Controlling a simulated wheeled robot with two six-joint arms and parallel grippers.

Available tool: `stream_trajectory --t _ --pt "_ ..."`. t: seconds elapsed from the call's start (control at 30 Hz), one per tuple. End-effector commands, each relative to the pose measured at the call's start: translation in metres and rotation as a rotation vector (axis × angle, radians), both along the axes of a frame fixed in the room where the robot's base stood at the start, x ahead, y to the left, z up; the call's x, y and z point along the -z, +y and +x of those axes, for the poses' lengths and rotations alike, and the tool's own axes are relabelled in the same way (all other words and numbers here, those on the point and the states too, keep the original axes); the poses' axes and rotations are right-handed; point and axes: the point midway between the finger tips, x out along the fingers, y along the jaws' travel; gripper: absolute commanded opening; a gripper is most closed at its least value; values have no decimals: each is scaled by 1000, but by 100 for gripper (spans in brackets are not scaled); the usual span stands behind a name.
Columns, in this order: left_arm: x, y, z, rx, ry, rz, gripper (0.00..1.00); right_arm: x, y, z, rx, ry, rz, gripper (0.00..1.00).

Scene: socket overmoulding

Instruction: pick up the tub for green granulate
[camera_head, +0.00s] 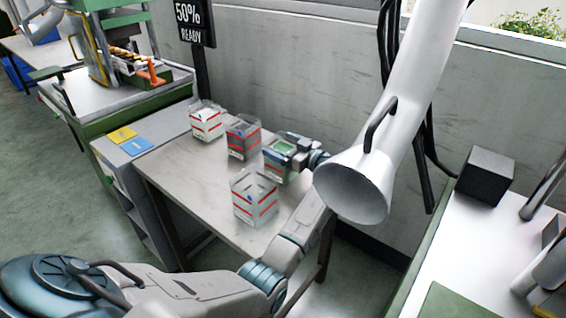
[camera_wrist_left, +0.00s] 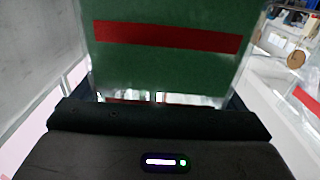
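The tub for green granulate (camera_head: 277,166), a clear box with green contents and a red stripe, is at the back right part of the grey table, partly covered by my left gripper (camera_head: 288,147). In the left wrist view the tub (camera_wrist_left: 165,62) fills the upper middle, very close in front of the gripper body. Dark finger parts show low at both sides of it. Whether they press on its walls or stand just apart I cannot tell. No clear gap under the tub shows. My right gripper is not in view.
A tub with dark contents (camera_head: 243,140) and one with pale contents (camera_head: 206,122) stand left of the green one. A clear, empty-looking tub (camera_head: 254,198) stands in front. A white extraction hood (camera_head: 352,186) hangs close on the right. The table's (camera_head: 185,180) left front is clear.

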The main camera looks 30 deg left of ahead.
Motion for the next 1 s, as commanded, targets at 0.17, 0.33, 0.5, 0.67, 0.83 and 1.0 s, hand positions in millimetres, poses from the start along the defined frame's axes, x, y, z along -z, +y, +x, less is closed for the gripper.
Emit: stream_trajectory --t 0.17,0.33,0.5,0.67,0.83,1.0 --pt "0 0 0 0 0 0 57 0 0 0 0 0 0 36" --pt "0 0 0 0 0 0 24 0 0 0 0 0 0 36" --pt "-2 0 0 0 -2 1 24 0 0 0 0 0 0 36" --pt "-10 0 0 0 -4 2 24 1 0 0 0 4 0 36" --pt "-40 0 0 0 -8 2 24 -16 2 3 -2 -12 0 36" --pt "-73 0 0 0 -7 1 24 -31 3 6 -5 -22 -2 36"
